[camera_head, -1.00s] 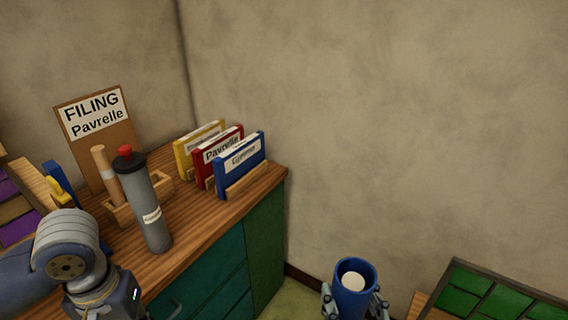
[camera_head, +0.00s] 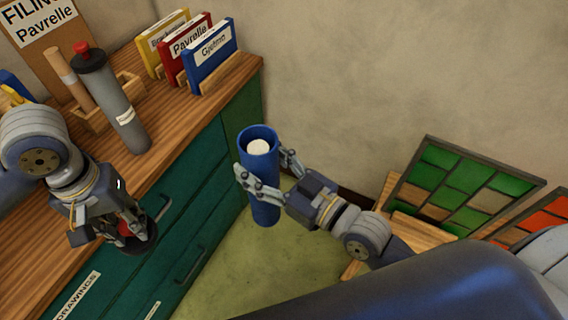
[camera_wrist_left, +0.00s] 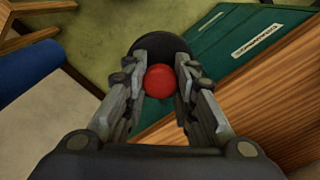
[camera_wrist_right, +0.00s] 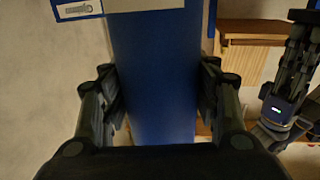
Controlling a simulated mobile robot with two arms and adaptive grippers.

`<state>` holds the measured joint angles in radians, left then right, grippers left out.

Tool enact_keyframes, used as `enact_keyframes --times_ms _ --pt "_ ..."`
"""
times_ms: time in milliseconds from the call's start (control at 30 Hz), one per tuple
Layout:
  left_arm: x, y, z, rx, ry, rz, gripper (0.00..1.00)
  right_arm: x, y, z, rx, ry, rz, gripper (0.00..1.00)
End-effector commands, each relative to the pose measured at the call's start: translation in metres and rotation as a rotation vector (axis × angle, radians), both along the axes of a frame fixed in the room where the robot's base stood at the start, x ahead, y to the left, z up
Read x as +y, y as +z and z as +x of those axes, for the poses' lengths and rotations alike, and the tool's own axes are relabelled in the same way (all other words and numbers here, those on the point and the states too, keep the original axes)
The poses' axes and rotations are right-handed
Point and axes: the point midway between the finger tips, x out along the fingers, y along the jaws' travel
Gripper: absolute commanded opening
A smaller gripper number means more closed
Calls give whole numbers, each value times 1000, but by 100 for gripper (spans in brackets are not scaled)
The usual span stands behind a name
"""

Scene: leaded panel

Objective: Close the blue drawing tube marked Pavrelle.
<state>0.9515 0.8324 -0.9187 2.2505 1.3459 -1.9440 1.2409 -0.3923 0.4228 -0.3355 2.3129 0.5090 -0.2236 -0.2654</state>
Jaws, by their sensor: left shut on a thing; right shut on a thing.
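The blue drawing tube (camera_head: 264,190) stands upright in the air, its top open, with a pale roll (camera_head: 259,147) inside. My right gripper (camera_head: 265,172) is shut on the tube's side; the tube also fills the middle of the right wrist view (camera_wrist_right: 155,75), where part of a white label (camera_wrist_right: 150,5) shows but no readable name. My left gripper (camera_head: 115,225) is shut on the red knob of a dark round cap (camera_head: 143,243), left of the tube and apart from it. The red knob (camera_wrist_left: 160,81) shows between the fingers in the left wrist view.
A grey tube (camera_head: 118,108) with a dark, red-knobbed cap stands on the wooden counter (camera_head: 185,120) beside a cardboard roll (camera_head: 70,78). Yellow, red and blue binders stand behind. Green drawers (camera_head: 195,190) lie below. Framed glass panels (camera_head: 465,185) are at the right.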

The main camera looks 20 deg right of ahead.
Motion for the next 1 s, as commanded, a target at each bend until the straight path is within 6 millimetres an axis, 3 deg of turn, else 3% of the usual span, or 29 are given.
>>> enact_keyframes --times_ms 200,767,867,1000 --pt "0 0 0 0 0 0 9 17 4 7 -5 83 4 11" --pt "-2 1 2 -1 -4 -1 9 21 2 9 0 105 3 11" --pt "-11 7 9 -4 -23 -2 9 21 2 9 -1 105 4 11" --pt "-38 28 30 -7 -85 -3 9 21 3 9 -2 105 4 11"
